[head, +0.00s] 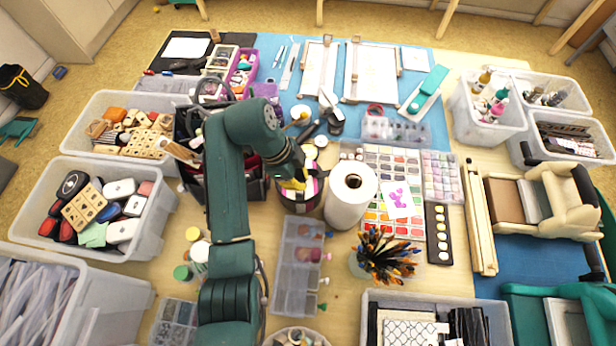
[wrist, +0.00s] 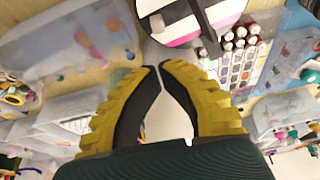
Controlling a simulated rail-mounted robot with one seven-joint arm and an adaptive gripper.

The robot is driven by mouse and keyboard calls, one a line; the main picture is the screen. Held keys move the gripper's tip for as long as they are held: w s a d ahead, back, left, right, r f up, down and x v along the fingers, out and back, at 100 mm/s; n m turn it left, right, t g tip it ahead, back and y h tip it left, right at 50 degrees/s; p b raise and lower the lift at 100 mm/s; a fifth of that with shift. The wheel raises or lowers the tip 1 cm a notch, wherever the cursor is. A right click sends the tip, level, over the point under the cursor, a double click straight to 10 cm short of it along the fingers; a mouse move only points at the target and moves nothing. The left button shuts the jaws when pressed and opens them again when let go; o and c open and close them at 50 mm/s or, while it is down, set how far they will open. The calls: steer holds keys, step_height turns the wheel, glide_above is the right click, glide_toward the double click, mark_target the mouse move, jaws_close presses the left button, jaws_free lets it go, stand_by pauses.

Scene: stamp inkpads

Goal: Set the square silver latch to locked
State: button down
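I cannot clearly make out the square silver latch in either view. My gripper (head: 297,186) is low over the table's middle, at a dark round container with coloured bands (head: 303,203), partly hiding it. In the wrist view, my gripper's yellow fingers (wrist: 156,67) have their dark tips together, with nothing visible between them. Just beyond the tips is a round white and pink banded thing (wrist: 190,38) with a dark bar across it. A small pale squarish piece (wrist: 157,22) shows at its left edge; I cannot tell whether it is the latch.
A white paper roll (head: 350,196) stands close right of my gripper. A cup of pencils (head: 385,258) and a clear divided box (head: 292,275) are nearer. A bin of inkpads and stamps (head: 140,185) is at left. Paint pans (head: 385,160) lie to the right. Little table is bare.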

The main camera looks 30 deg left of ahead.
mark_target(309, 197)
steer(key=x, duration=0.7)
steer(key=shift+d+f+b, duration=0.1)
steer(key=shift+b, duration=0.3)
